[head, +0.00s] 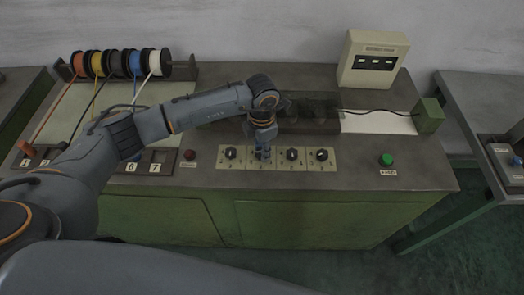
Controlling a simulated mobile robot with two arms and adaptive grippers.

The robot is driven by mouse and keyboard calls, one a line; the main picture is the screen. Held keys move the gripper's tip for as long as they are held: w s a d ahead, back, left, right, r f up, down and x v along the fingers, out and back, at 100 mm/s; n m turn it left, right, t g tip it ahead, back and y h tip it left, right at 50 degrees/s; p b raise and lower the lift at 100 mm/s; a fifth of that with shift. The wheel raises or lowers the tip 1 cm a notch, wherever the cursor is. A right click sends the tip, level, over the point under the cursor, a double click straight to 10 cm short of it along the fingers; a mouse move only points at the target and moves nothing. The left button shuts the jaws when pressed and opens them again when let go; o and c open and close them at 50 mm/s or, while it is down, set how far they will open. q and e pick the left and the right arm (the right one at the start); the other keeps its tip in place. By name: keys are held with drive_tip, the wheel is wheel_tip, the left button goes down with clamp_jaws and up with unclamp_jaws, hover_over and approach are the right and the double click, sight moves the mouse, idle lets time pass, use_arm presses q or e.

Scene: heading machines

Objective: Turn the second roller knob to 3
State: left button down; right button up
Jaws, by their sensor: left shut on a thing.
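A row of black roller knobs stands on pale plates along the front of the green bench. The first knob (231,153) is on the left, the third knob (292,155) and the fourth knob (322,155) are to the right. My left gripper (263,152) points down over the second plate (262,165) and is shut on the second knob, which is mostly hidden by the fingers. The setting of that knob cannot be read. My right gripper is not in view.
A red button (189,155) is left of the knobs and a green button (386,159) is to the right. Wire spools (120,64) stand at the back left. A display box (373,59) stands at the back right.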

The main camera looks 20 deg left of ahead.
use_arm(q)
drive_tip(key=shift+n+b, duration=0.6)
drive_tip(key=shift+n, duration=0.9)
drive_tip(key=c, duration=1)
unclamp_jaws()
wheel_tip(320, 180, up, 12)
drive_tip(key=shift+r, duration=0.1)
